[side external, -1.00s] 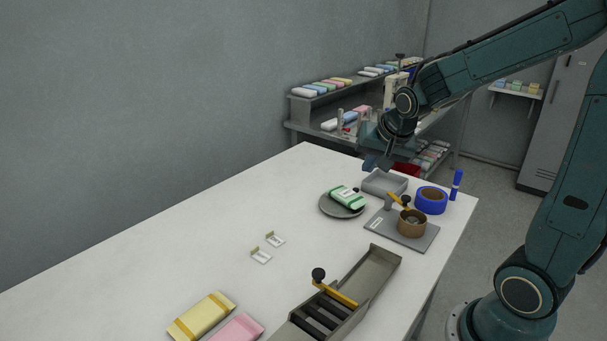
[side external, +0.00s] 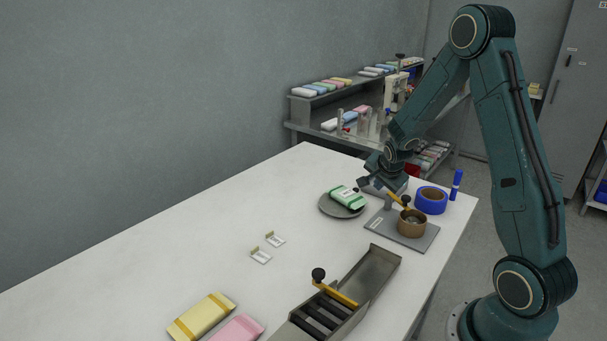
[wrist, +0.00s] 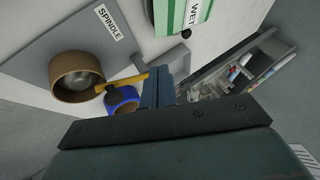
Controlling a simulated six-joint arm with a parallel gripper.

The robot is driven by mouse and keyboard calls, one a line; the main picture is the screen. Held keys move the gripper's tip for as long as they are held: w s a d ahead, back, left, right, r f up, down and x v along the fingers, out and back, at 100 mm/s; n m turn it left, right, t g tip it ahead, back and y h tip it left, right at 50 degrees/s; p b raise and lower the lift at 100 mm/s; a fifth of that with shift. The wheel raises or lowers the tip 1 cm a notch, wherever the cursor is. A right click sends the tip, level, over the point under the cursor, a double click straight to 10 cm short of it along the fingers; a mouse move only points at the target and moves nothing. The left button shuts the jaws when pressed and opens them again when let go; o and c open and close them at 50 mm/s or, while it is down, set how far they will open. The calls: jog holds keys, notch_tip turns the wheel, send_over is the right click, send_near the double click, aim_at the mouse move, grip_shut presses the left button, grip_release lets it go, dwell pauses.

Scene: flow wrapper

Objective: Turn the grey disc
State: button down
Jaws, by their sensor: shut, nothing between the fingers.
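The grey disc (side external: 333,211) lies flat on the white table, with a green and white packet (side external: 346,196) on top of it. In the wrist view the packet (wrist: 183,12) shows at the top edge with a label reading WET; little of the disc can be made out there. My gripper (side external: 362,183) is shut and empty, just beyond and to the right of the disc. Its fingers (wrist: 158,86) show close together in the middle of the wrist view. I cannot see them touching the disc or the packet.
A grey plate (side external: 378,228) marked SPINDLE in the wrist view carries a brown ring (side external: 411,226) and a yellow lever (side external: 394,201) close by. My gripper partly hides a grey tray.

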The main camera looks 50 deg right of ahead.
jog(key=shift+d+f, duration=0.1)
jog(key=x, duration=0.9)
jog(key=shift+w+f, duration=0.1)
jog(key=shift+f, duration=0.05)
jog(key=shift+w+d+f, duration=0.1)
jog(key=shift+w+d, duration=0.05)
jog(key=shift+w, duration=0.3)
jog(key=shift+w+d, duration=0.2)
jog(key=shift+w, duration=0.25)
jog(key=shift+w+d, duration=0.25)
jog(key=shift+w, duration=0.9)
